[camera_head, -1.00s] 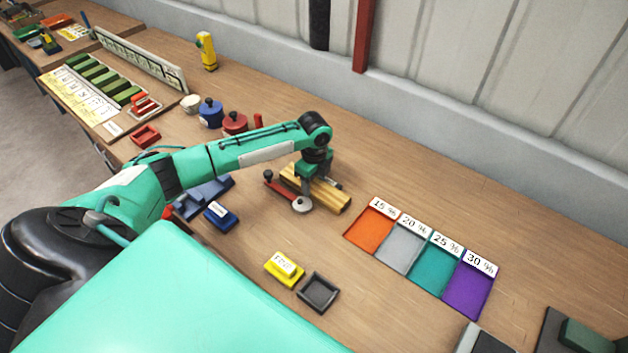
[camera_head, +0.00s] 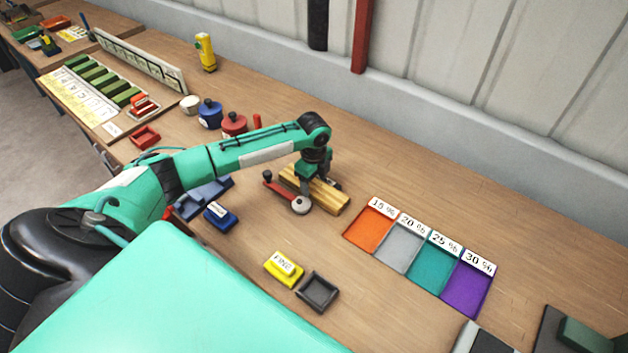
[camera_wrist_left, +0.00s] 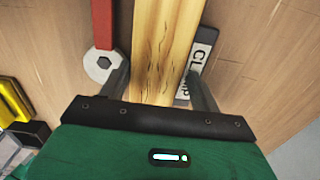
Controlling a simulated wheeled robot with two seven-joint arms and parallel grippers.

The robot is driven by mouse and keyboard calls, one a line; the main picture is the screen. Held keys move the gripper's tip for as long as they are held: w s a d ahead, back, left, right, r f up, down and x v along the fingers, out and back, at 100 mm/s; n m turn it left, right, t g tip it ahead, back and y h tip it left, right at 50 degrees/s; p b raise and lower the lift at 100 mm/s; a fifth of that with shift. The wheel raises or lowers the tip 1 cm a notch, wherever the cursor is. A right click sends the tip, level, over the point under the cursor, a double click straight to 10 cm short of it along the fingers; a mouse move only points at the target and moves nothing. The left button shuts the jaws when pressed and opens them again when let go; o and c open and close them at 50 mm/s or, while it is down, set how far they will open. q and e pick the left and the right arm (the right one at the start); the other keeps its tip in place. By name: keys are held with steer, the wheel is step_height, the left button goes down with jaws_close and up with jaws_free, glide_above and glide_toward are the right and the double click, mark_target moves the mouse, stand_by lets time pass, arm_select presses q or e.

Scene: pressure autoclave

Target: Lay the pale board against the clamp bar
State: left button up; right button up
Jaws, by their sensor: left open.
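The pale board (camera_head: 334,200) is a yellowish wooden plank lying on the bench; it also shows in the left wrist view (camera_wrist_left: 165,40), with dark cracks on its face. My left gripper (camera_head: 314,188) is over the board, pointing down. In the left wrist view its open fingers (camera_wrist_left: 160,85) stand on either side of the plank. A plate marked CLAMP (camera_wrist_left: 199,62) lies along the board's right side there, partly hidden by a finger. I cannot tell which part is the clamp bar.
Orange, grey, teal and purple trays (camera_head: 435,268) with percent labels lie to the right. A yellow block (camera_head: 284,269) and a small black tray (camera_head: 318,291) lie in front. Blue blocks (camera_head: 221,217) are left of the gripper. Bare bench lies behind the board.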

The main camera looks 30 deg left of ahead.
mark_target(313, 185)
arm_select(q)
steer(key=shift+s+d+f, duration=0.15)
steer(key=shift+s+f, duration=0.4)
steer(key=shift+f, duration=0.2)
steer(key=shift+r, duration=0.25)
step_height(313, 185, up, 13)
steer(key=b, duration=0.2)
steer(key=shift+w, duration=0.3)
steer(key=shift+a+r, duration=0.15)
steer(key=shift+a, duration=0.05)
